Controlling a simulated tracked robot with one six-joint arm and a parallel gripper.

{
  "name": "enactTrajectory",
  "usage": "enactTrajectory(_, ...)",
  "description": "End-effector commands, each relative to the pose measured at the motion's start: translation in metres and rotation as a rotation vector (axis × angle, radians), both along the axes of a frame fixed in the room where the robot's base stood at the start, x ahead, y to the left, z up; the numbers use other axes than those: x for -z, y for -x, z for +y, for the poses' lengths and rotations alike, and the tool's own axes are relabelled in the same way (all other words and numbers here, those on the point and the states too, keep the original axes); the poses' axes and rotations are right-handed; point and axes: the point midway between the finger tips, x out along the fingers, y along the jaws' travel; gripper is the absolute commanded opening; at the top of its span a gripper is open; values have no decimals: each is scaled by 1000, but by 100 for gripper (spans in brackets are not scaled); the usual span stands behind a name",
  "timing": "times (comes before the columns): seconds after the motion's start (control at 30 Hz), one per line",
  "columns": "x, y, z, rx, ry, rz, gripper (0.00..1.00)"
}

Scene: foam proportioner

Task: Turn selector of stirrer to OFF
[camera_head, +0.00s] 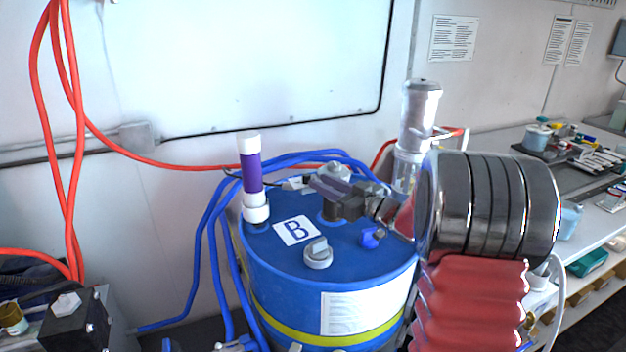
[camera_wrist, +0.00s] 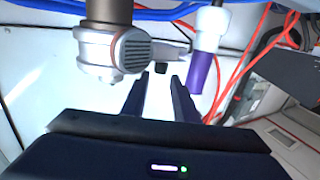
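The stirrer (camera_wrist: 100,52) shows in the wrist view as a pale grey housing with a ribbed round end and a brown shaft. A small black piece (camera_wrist: 161,68), perhaps its selector, sits at the end of a pale extension. My gripper (camera_wrist: 161,80) is open, its two dark fingers apart. The black piece appears between the fingertips; contact cannot be told. In the head view, the stirrer's pale top (camera_head: 338,168) shows on the blue drum, behind my dark gripper (camera_head: 322,184), which hides much of it. The selector's marking cannot be read.
The blue drum (camera_head: 285,268) is labelled B. A purple and white tube (camera_head: 250,172) and a grey cap (camera_head: 318,253) stand on it. A clear and white cylinder (camera_head: 418,115) rises close behind my arm. Blue hoses (camera_head: 207,235) and red hoses (camera_head: 72,150) run around at left.

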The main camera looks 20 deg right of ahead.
Motion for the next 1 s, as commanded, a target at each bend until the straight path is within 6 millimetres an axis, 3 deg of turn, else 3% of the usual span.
enactTrajectory(0.2,0,36,-16,3,0,0,27)
enactTrajectory(0.4,0,59,-26,1,0,0,27)
enactTrajectory(0.87,1,64,-27,-1,0,0,27)
enactTrajectory(1.0,-3,60,-15,-22,3,-5,27)
